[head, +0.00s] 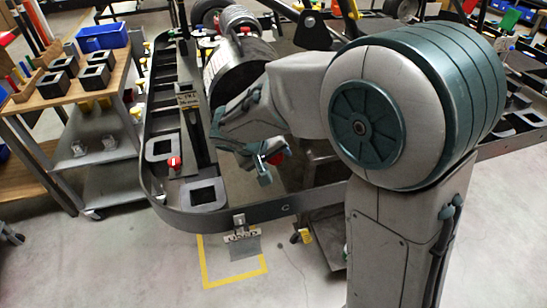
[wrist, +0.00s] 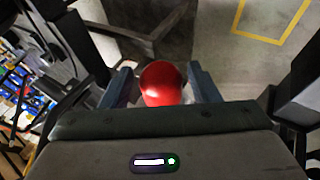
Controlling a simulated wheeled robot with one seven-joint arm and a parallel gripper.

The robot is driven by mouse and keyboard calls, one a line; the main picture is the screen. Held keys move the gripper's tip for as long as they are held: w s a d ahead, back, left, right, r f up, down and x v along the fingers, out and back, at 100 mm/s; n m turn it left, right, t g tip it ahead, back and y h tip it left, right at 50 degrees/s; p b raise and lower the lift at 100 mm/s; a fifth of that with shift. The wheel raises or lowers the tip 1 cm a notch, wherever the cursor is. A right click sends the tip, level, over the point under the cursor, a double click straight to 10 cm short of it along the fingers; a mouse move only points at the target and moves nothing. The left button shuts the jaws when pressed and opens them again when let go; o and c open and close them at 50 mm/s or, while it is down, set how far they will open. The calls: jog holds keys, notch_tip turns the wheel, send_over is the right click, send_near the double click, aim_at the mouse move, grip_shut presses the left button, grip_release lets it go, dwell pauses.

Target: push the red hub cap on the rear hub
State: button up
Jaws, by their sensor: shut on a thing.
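My gripper (head: 269,166) is low over the inside of the kart's dark frame, at the end of my bent arm. It is shut on the red hub cap (wrist: 161,83). In the wrist view the cap looks round and glossy, between the two fingers (wrist: 160,76). A bit of the same red cap (head: 276,157) shows beside the fingers in the head view. I cannot make out the rear hub in either view; my arm covers much of the kart's middle and right side.
The kart's frame rail (head: 256,213) runs around the near side. A smaller red thing (head: 174,163) sits on its left part. A wooden-topped cart (head: 110,85) with black blocks and a blue bin (head: 102,37) stands at left.

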jog(key=shift+w+a, duration=0.25)
jog(key=shift+w, duration=0.65)
jog(key=shift+w+a, duration=0.25)
jog(key=shift+w, duration=0.65)
jog(key=o, duration=1.1)
jog(key=shift+o, duration=0.2)
jog(key=v, duration=1.4)
jog(key=shift+w, duration=0.1)
jog(key=s+d+f+m+g+y+p, duration=0.1)
jog(key=s+d+m+y+p, duration=0.1)
jog(key=s+d, duration=0.6)
jog(key=s+d+f+m+g+y+p, duration=0.1)
jog(key=s+d+m+y, duration=0.1)
jog(key=s+d, duration=0.5)
jog(key=d, duration=0.5)
jog(key=shift+s+d+f+g+y+p, duration=0.3)
jog(key=shift+s+d+g+p, duration=0.1)
